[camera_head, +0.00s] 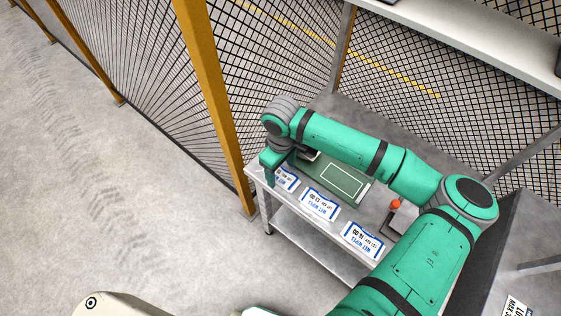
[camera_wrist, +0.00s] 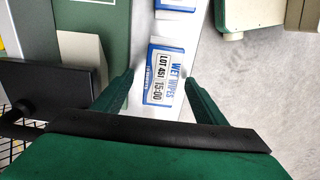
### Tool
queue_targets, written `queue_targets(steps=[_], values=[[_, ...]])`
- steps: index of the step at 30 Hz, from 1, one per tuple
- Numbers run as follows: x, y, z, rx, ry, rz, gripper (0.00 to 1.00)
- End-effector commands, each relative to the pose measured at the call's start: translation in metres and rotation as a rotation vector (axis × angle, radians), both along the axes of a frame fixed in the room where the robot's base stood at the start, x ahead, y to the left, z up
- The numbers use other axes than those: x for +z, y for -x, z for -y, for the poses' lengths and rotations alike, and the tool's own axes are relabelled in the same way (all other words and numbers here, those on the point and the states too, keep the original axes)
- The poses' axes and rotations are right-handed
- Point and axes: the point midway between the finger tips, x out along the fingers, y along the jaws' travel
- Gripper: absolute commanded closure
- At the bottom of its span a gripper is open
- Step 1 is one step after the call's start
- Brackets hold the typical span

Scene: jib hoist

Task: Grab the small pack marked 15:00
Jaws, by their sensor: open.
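The small white and blue wet wipes pack marked 15:00 (camera_wrist: 168,78) lies label up in the middle of the wrist view. My gripper (camera_wrist: 159,77) is open, with one green finger on each side of the pack and the tips beside its near part. The fingers look apart from it. In the head view the leftmost pack (camera_head: 287,179) lies under my wrist and is partly covered; its marking is too small to read there. The middle pack (camera_head: 319,205) and right pack (camera_head: 362,241) lie in the same row. Part of another pack (camera_wrist: 176,9) shows at the top of the wrist view.
The packs lie along the front edge of a grey metal table (camera_head: 305,236). A green board with a white outline (camera_head: 342,181) lies behind them. A red knob (camera_head: 396,204) on a grey block stands to the right. A mesh fence with a yellow post (camera_head: 214,95) rises close behind and left.

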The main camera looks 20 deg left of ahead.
Motion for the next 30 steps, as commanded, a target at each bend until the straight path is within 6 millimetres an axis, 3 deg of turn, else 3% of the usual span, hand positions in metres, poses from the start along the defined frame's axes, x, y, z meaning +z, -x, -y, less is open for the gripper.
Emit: queue_targets(steps=[14, 18, 20, 30], values=[[-0.01, -0.002, 0.009, -0.018, 0.0, 0.0, 0.34], [-0.009, -0.002, 0.008, -0.015, -0.001, 0.0, 0.68], [-0.009, -0.001, 0.006, -0.011, -0.001, 0.0, 0.79], [-0.009, 0.001, -0.004, 0.001, -0.002, 0.0, 0.8]])
